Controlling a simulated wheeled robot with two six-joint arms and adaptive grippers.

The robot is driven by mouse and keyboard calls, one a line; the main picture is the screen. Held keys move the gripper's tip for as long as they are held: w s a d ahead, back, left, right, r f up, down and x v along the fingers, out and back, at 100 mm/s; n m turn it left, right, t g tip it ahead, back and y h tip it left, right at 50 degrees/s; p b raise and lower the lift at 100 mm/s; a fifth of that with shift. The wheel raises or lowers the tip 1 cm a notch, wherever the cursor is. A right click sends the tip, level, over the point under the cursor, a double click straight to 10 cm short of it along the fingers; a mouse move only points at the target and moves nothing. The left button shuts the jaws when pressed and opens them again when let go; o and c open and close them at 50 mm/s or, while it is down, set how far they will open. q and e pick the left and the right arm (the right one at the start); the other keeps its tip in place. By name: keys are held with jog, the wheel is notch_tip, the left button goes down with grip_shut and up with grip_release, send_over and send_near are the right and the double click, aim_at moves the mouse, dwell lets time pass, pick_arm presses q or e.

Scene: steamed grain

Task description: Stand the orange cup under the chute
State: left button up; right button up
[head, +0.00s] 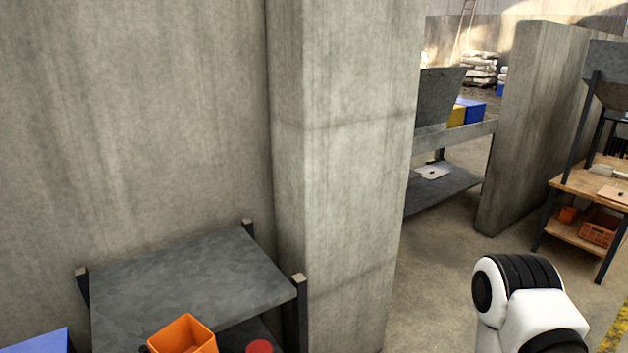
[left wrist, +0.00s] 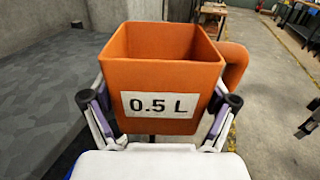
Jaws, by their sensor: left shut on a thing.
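The orange cup (left wrist: 160,80) is square and open-topped, with a handle on its right side and a white label reading "0.5 L". In the left wrist view my left gripper (left wrist: 158,108) is shut on it, one finger at each side, and it is upright. The cup also shows at the bottom of the head view (head: 183,335), in front of the grey shelf. The gripper itself is out of the head view. A grey hopper (head: 438,98) stands behind the pillar in the head view; I cannot tell whether it carries the chute. My right gripper is not in view.
A grey metal shelf (head: 190,275) stands against the concrete wall, beside a concrete pillar (head: 345,150). A red round thing (head: 259,347) and a blue thing (head: 35,341) show at the bottom edge. A wooden workbench (head: 590,183) stands far right. Open floor (head: 440,270) lies right of the pillar.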

pick_arm(q)
jog(key=w+d+f+m+g+h, duration=0.1)
jog(key=d+f+m+g+h, duration=0.2)
jog(key=f, duration=0.6)
jog(key=shift+w+f+m+g+h, duration=0.25)
jog(key=shift+m+g+h, duration=0.05)
jog(key=shift+g+h, duration=0.3)
